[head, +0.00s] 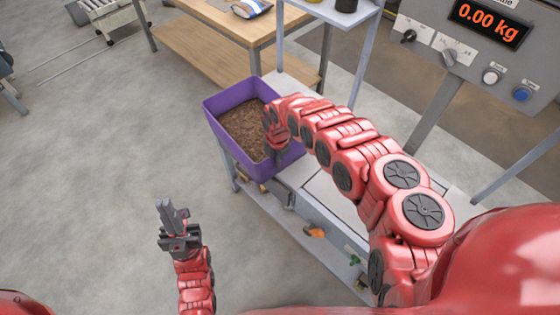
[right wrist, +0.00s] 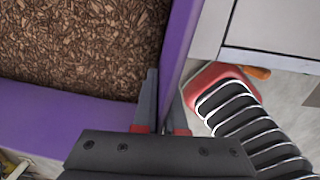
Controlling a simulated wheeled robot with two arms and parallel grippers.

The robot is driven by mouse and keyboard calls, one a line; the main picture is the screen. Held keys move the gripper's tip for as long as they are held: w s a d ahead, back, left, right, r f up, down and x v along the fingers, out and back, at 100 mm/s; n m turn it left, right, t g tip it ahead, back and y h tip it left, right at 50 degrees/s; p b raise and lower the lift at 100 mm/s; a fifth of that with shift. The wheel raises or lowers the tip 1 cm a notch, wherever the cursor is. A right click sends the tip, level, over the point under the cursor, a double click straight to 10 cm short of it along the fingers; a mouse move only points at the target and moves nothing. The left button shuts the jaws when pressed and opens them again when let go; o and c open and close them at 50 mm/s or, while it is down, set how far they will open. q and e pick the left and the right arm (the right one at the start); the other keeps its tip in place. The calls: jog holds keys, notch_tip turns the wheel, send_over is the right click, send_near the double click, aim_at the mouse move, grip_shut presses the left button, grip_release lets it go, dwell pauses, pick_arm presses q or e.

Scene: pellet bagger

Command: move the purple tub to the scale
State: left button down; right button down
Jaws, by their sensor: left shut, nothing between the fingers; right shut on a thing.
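The purple tub (head: 230,98) is at the far left end of a grey bench, full of brown chips (head: 243,128). In the right wrist view its purple wall (right wrist: 182,40) runs between my fingers. My right gripper (right wrist: 163,100) is shut on this wall; in the head view my own wrist partly covers it. I cannot tell whether the tub rests on the bench or hangs just above it. The scale's display (head: 488,22) reads 0.00 kg. A pale flat plate (head: 335,208) on the bench is partly hidden by my right arm. My left gripper (head: 172,218) is shut and empty over the floor.
A wooden table (head: 225,28) with a bag (head: 250,8) stands behind the tub. A grey post (head: 437,112) carries the control panel at right. An orange-handled item (head: 314,232) is on the bench's lower front.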

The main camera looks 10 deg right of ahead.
jog(key=shift+s+a, duration=0.2)
jog(key=c, duration=0.9)
grip_release()
notch_tip(320, 180, up, 17)
jog(key=shift+s+d+r, duration=0.2)
jog(key=shift+s, duration=0.1)
